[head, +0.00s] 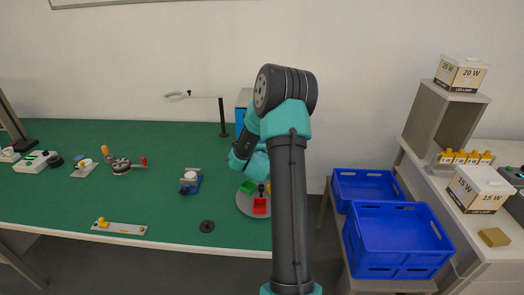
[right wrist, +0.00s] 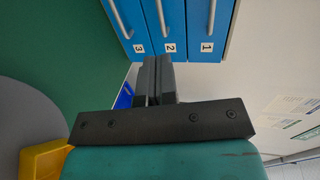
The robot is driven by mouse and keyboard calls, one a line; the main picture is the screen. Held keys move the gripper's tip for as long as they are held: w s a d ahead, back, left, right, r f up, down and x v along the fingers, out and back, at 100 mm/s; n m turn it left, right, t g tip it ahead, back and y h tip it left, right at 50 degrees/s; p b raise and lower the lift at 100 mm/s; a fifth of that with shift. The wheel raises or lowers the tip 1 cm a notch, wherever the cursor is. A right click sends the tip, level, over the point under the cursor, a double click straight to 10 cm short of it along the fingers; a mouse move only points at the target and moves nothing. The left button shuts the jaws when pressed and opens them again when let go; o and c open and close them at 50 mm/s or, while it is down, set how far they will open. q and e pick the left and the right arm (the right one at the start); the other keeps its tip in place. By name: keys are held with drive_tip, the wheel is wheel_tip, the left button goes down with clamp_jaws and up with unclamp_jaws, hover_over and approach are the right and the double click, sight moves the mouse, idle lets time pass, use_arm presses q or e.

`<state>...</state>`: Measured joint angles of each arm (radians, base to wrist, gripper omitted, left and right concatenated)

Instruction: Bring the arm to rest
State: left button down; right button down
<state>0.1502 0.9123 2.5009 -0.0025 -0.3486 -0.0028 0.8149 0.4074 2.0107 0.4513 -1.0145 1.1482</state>
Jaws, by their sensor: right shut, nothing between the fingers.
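My right arm (head: 290,200) rises from the bottom of the head view, bends at a high elbow and comes down to the left over the green bench mat (head: 150,180). Its gripper is mostly hidden behind the arm in the head view. In the right wrist view the gripper (right wrist: 158,62) has its two dark fingers together, with nothing between them. The fingers point towards a blue drawer cabinet (right wrist: 170,28) with drawers labelled 1, 2 and 3. I cannot tell the gap between fingertips and cabinet. My left arm is not in view.
A round grey tray (head: 247,208) with red, green and yellow bins sits beside my right arm. A lamp stand (head: 222,118) is behind it. Blue crates (head: 400,240) and a grey shelf (head: 430,120) stand right. Small fixtures occupy the bench's left; its front middle is mostly clear.

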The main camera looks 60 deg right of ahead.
drive_tip(key=shift+s+a+r, duration=0.1)
drive_tip(key=shift+s+a, duration=0.05)
drive_tip(key=shift+a, duration=0.35)
